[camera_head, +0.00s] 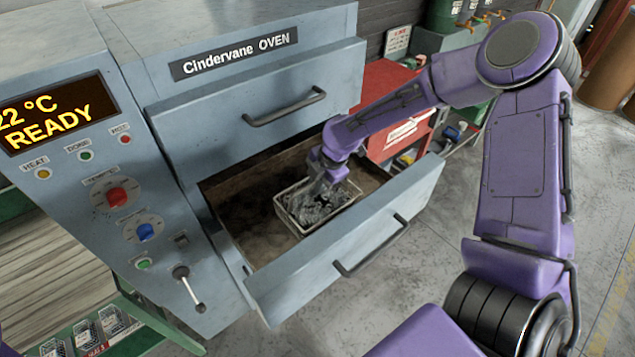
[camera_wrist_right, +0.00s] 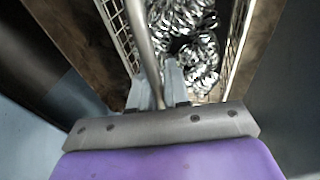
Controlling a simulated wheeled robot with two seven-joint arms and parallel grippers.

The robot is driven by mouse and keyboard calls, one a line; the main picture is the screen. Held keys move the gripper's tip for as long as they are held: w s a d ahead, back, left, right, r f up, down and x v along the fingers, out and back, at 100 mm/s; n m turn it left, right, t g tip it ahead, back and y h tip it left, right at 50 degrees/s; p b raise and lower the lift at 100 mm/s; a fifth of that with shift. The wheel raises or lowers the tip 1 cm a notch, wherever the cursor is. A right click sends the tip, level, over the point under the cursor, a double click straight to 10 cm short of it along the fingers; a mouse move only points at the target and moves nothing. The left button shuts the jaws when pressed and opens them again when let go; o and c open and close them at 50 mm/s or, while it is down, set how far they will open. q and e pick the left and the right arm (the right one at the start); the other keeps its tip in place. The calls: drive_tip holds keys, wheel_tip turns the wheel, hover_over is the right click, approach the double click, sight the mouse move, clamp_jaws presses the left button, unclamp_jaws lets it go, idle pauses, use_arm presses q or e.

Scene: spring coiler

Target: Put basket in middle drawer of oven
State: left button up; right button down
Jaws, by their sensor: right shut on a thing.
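The grey-blue oven (camera_head: 215,130) stands at the left with its middle drawer (camera_head: 340,260) pulled out below a closed upper drawer. The basket (camera_head: 290,217), a pale wire basket full of shiny metal springs, is inside the open drawer. My right gripper (camera_head: 325,190) reaches down into the drawer and is shut on the basket's handle. The right wrist view shows the gripper (camera_wrist_right: 158,100) on the handle bar (camera_wrist_right: 145,50), with the basket's mesh wall (camera_wrist_right: 238,45) and springs around it. Whether the basket touches the drawer floor is hard to tell. My left gripper is not in view.
The oven's control panel (camera_head: 120,205) with knobs and a lever is at the left. Small wire baskets (camera_head: 85,335) stand on a green bench at the lower left. A red cabinet (camera_head: 390,80) stands behind the drawer.

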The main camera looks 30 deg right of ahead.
sight(330, 201)
drive_tip(key=c, duration=1.1)
unclamp_jaws()
drive_tip(key=shift+s, duration=0.1)
drive_tip(key=b+v, duration=0.1)
drive_tip(key=v, duration=1.1)
drive_tip(key=shift+a, duration=0.1)
